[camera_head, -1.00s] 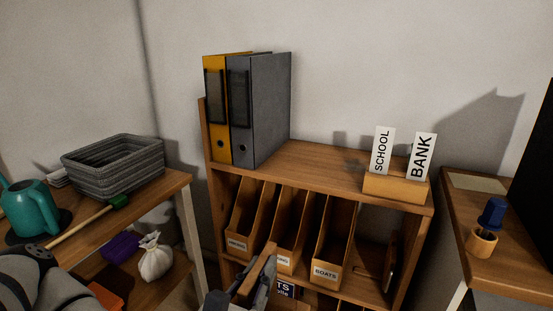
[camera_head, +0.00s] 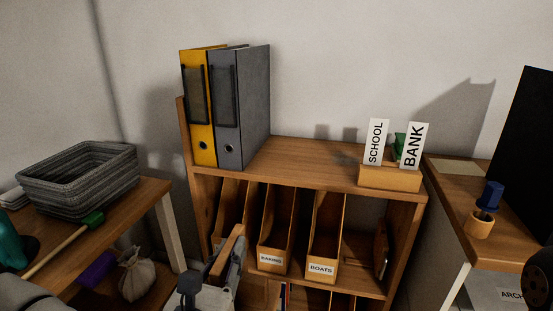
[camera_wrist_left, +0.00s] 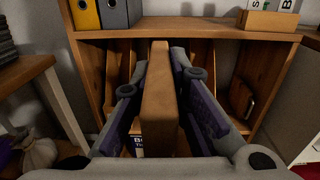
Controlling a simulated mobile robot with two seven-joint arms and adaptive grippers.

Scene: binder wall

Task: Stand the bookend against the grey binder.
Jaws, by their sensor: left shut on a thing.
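The grey binder (camera_head: 240,105) stands upright on the left of the shelf top, with the yellow binder (camera_head: 198,110) against its left side. My left gripper (camera_head: 224,262) is low in front of the shelf unit, below the top board. It is shut on a flat wooden piece, the bookend (camera_head: 228,250). In the left wrist view the bookend (camera_wrist_left: 159,100) stands upright between the two fingers, seen edge-on; its lower end is hidden. The grey binder's base (camera_wrist_left: 119,12) shows at the top there.
A wooden card holder (camera_head: 388,178) with SCHOOL and BANK cards stands at the shelf top's right end. Wooden file boxes (camera_head: 325,245) fill the compartments below. A side table with a grey basket (camera_head: 80,180) is left; a desk with a blue-topped stamp (camera_head: 490,198) is right.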

